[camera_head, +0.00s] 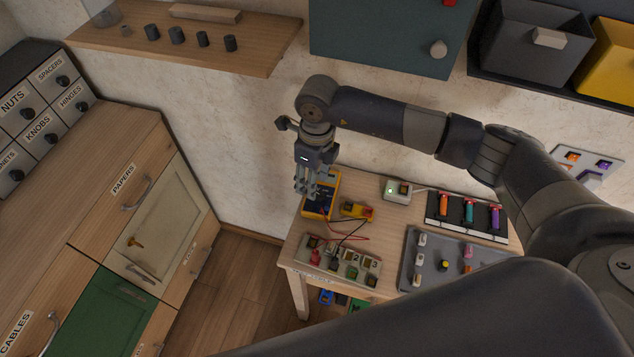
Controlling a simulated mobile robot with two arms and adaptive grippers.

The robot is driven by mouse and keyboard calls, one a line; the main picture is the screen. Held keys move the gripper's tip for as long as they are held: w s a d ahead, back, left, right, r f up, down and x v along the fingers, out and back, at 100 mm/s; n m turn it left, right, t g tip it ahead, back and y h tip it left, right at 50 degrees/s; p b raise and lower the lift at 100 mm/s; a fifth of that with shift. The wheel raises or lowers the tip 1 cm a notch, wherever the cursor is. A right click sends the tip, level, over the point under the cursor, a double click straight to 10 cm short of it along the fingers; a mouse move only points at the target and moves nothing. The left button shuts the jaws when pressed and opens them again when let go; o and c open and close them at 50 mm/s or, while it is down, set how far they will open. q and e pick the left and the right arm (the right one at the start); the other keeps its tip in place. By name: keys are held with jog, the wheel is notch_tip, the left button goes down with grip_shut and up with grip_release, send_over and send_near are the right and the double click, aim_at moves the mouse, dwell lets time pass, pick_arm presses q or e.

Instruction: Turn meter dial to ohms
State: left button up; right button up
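The meter (318,212) is a yellow-edged box with a dark face, at the back left of the small wooden table. Red and black leads run from it towards the front. My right gripper (305,190) comes down from above, with its fingers over the meter's upper left part. The fingers cover part of the meter's face, and I cannot make out the dial or its setting. I cannot tell whether the fingers touch the meter or how far apart they are. My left gripper is out of view.
A yellow-and-red block (357,210) sits right of the meter, and a labelled terminal board (338,262) lies in front.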

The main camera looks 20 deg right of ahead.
aim_at(320, 194)
jog(key=shift+w+d+r+h, duration=0.1)
jog(key=shift+w+d+h, duration=0.1)
jog(key=shift+d, duration=0.2)
jog(key=shift+w+d+h, duration=0.1)
jog(key=shift+d+h, duration=0.1)
jog(key=shift+d, duration=0.2)
jog(key=shift+d+f, duration=0.2)
notch_tip(320, 194, down, 6)
jog(key=shift+r+p, duration=0.1)
jog(key=shift+p, duration=1)
jog(key=shift+a+f, duration=0.1)
jog(key=shift+f, duration=0.45)
jog(key=shift+c, duration=0.5)
grip_shut()
